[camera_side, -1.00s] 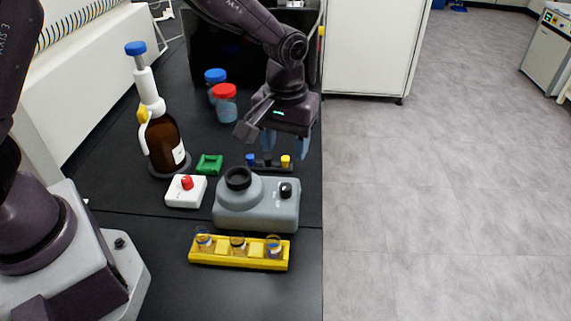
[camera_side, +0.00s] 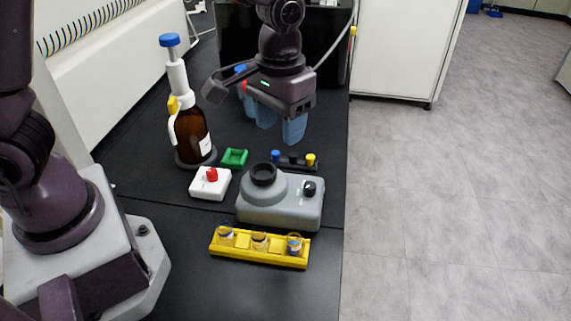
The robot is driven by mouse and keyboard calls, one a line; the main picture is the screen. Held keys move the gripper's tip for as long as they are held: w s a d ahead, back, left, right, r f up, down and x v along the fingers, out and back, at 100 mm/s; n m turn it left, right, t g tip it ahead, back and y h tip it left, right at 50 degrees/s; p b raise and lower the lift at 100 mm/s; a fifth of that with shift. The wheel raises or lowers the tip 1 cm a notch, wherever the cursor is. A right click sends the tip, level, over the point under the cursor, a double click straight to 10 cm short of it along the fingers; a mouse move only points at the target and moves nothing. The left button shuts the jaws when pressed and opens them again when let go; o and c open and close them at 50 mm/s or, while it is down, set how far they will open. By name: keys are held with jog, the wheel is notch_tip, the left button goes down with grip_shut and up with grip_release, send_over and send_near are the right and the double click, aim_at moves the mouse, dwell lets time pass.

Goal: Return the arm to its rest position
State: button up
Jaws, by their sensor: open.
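My gripper (camera_side: 279,123) hangs from my arm above the black bench, fingers pointing down. Its blue fingers are apart with nothing between them. It is above and behind the small dark holder (camera_side: 293,160) with blue, black and yellow caps, not touching it. The gripper partly hides the blue-capped and red-capped bottles behind it. No separate marker for the rest position shows.
A grey mixer (camera_side: 282,203) and a yellow rack (camera_side: 258,250) holding 3 vials stand in front. A brown dispenser bottle (camera_side: 191,135), a white box with a red knob (camera_side: 210,184) and a green holder (camera_side: 234,158) stand left. Floor lies right.

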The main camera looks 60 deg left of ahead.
jog(key=s+a+r+m+t, duration=0.1)
jog(key=s+a+r+t, duration=0.2)
jog(key=s+r, duration=0.3)
jog(key=s+a+r+t, duration=0.3)
jog(key=s+r, duration=0.3)
jog(key=s, duration=0.3)
jog(key=shift+a+r+m, duration=0.3)
jog(key=shift+a+m, duration=0.1)
jog(key=shift+a, duration=0.35)
